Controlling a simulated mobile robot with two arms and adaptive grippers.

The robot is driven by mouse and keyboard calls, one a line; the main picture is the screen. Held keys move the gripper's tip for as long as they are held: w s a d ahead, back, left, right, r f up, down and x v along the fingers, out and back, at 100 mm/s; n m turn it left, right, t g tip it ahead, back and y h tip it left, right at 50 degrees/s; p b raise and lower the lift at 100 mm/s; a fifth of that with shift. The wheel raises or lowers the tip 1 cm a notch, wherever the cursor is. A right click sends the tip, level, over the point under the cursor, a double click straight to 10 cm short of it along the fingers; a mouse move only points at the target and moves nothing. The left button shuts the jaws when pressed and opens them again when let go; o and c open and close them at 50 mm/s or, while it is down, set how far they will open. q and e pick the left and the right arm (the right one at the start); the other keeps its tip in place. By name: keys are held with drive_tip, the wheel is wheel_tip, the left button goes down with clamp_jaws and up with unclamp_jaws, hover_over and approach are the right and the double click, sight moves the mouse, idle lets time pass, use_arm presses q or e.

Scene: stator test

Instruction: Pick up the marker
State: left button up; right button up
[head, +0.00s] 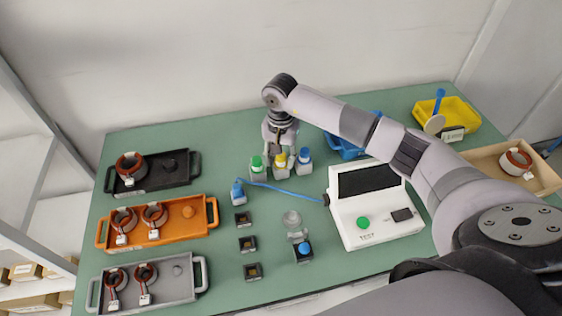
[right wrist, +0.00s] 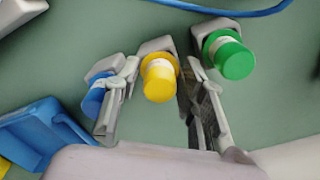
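Three capped markers stand in small grey holders at the back middle of the table: a green marker (head: 256,163), a yellow marker (head: 281,160) and a blue marker (head: 304,156). My right gripper (head: 281,148) points down over the yellow one. In the right wrist view the right gripper (right wrist: 162,64) is open, with one finger on each side of the yellow marker (right wrist: 159,82). The left finger passes between the yellow and blue marker (right wrist: 94,98). The right finger passes between the yellow and green marker (right wrist: 234,60). Whether a finger touches any marker is unclear. My left gripper is out of view.
A white tester (head: 375,232) stands to the right, with a blue cable (head: 285,191) beside it. Black (head: 180,184), orange (head: 185,228) and grey (head: 180,293) trays are at the left. A blue bin (head: 345,151) and yellow bin (head: 462,112) are at the back right.

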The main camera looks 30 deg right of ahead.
drive_tip(key=c, duration=0.7)
